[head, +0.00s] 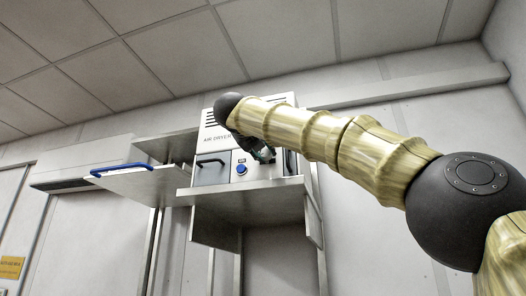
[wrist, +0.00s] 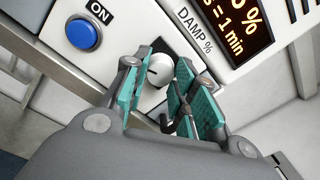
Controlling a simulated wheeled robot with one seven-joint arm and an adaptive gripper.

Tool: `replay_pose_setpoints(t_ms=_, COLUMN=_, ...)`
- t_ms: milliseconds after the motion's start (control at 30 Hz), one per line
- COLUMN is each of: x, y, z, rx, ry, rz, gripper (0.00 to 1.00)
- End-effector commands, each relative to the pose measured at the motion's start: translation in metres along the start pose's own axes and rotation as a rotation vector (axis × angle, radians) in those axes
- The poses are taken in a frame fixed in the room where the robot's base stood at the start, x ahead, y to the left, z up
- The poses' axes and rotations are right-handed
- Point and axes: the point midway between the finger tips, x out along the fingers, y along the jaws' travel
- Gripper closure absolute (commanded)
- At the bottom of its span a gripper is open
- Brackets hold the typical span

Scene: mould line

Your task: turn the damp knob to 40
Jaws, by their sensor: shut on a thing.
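The damp knob (wrist: 159,70) is a round light-grey knob with a dark pointer line, on the dryer's front panel below the "DAMP %" label (wrist: 194,31) in the wrist view. My gripper (wrist: 155,85) reaches the panel with its teal finger pads on either side of the knob, shut on it. The scale numbers around the knob are hidden, so I cannot read its setting. In the head view my gripper (head: 264,154) is at the front of the air dryer (head: 217,128), and my arm hides the knob.
A blue ON button (wrist: 83,34) is left of the knob. A lit display (wrist: 236,28) is at the upper right, only partly in view. In the head view the dryer stands on a metal shelf (head: 245,190), and a panel with a blue handle (head: 122,169) juts out at left.

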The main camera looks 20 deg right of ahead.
Motion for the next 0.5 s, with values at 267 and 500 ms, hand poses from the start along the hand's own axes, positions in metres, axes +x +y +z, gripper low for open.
replay_pose_setpoints(t_ms=267, x=0.0003, y=0.0012, z=-0.001, rx=-0.001, ry=0.002, rz=0.001, gripper=0.5)
replay_pose_setpoints(t_ms=500, x=-0.0013, y=0.0004, z=-0.0003, rx=-0.001, ry=0.0, rz=0.001, gripper=0.5)
